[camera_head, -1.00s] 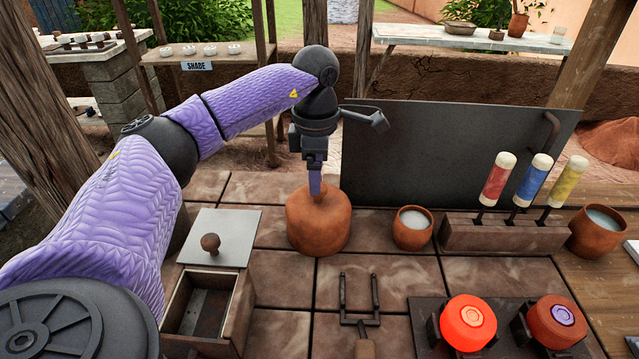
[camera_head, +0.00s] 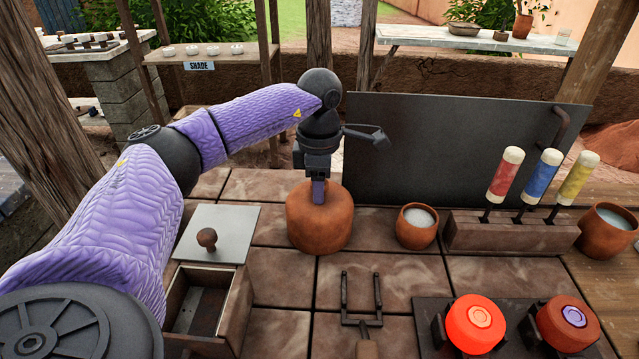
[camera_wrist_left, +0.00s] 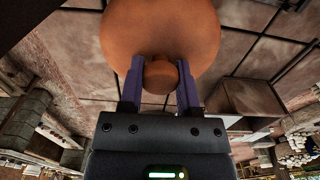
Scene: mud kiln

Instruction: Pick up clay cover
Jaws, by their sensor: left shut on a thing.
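The clay cover (camera_head: 320,220) is a round brown-orange dome with a knob on top, on the tiled surface in the middle of the head view. My left gripper (camera_head: 318,192) points down at its top from above. In the left wrist view the fingers of my left gripper (camera_wrist_left: 160,84) stand on both sides of the knob (camera_wrist_left: 160,76) and are shut on it, with the wide cover body (camera_wrist_left: 160,30) beyond. Whether the cover's base touches the tiles is hard to tell. My right gripper is not in view.
A dark upright panel (camera_head: 455,150) stands behind. A small clay cup (camera_head: 416,232) and a rack (camera_head: 510,234) with coloured-handled tools are to the right. An open box (camera_head: 238,310) is front left, a metal fork tool (camera_head: 361,312) in front, and a glowing orange piece (camera_head: 474,324) front right.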

